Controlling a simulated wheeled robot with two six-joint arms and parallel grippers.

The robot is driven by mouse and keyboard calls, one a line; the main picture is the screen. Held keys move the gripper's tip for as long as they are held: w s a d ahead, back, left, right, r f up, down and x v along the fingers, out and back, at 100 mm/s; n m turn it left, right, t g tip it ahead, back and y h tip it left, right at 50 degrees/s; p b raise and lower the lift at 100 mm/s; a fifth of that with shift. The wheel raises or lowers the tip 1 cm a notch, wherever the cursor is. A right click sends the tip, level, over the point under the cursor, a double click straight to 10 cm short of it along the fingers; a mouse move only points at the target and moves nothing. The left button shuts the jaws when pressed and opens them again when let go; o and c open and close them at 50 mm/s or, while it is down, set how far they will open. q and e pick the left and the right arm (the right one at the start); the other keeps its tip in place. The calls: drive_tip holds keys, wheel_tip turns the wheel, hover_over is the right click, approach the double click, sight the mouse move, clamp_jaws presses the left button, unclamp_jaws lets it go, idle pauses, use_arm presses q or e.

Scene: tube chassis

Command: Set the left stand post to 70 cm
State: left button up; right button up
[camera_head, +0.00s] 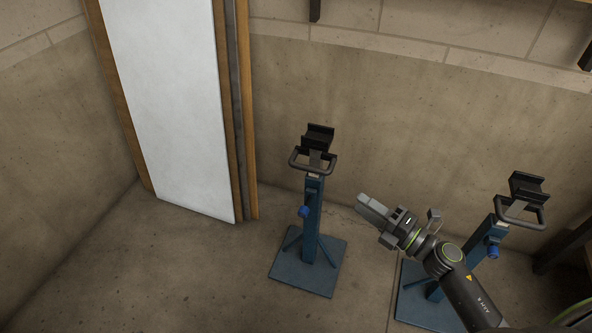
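The left stand (313,222) is upright, with a blue square base plate (308,268) on the floor. Its blue post carries a black V-shaped head (318,137) with a dark loop handle (312,163) below it and a blue knob (304,211) on the post's left side. Any height scale on it is too small to read. My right gripper (370,206) is right of the left stand's post, apart from it, pointing up and left. Its grey fingers look together, with nothing between them. My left gripper is out of view.
A second, similar stand (496,236) is at the right, with its base partly behind my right arm. A tall white panel with wooden edges (175,110) leans at the back left. A dark frame (566,248) stands at the far right. Floor left of the left stand (200,270) is clear.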

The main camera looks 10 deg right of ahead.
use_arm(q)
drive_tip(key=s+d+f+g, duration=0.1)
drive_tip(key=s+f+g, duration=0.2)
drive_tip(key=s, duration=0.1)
use_arm(e)
approach(311, 168)
drive_tip(key=w, duration=0.2)
drive_tip(key=x, duration=0.7)
drive_tip(key=shift+a+f, duration=0.3)
drive_tip(key=shift+a, duration=0.25)
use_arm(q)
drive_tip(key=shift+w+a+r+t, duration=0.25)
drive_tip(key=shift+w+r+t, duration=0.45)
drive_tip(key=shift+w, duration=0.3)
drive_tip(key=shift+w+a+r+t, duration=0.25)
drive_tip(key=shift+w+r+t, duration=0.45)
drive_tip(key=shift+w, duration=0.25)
use_arm(e)
drive_tip(key=shift+w+a, duration=0.3)
drive_tip(key=shift+w, duration=0.2)
clamp_jaws()
drive_tip(key=shift+r, duration=0.1)
